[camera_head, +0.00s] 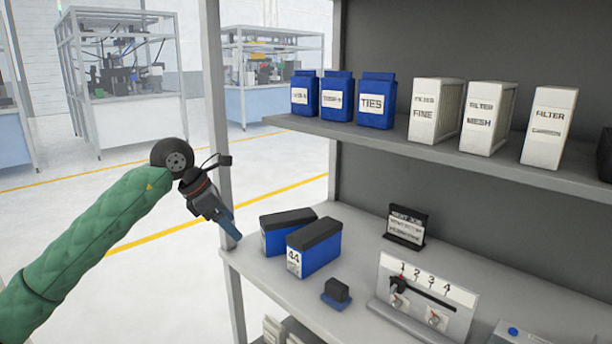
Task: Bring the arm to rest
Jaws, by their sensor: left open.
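My left arm (85,240) comes in from the left in a green quilted sleeve. Its left gripper (235,233) hangs tilted downward at the left post of the shelving unit, near the left front corner of the lower shelf (262,282). The gripper is open, and I see nothing between its fingers. It is to the left of two blue boxes with black lids, a rear one (272,240) and a front one (318,255) marked 44. I cannot tell whether the fingers touch the post. My right gripper is not in view.
The upper shelf (390,140) holds blue bags (340,98) and white filter boxes (487,120). The lower shelf also has a small dark block (337,290), a black sign (406,228) and a numbered slider panel (425,297). Open floor (150,215) lies left of the post.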

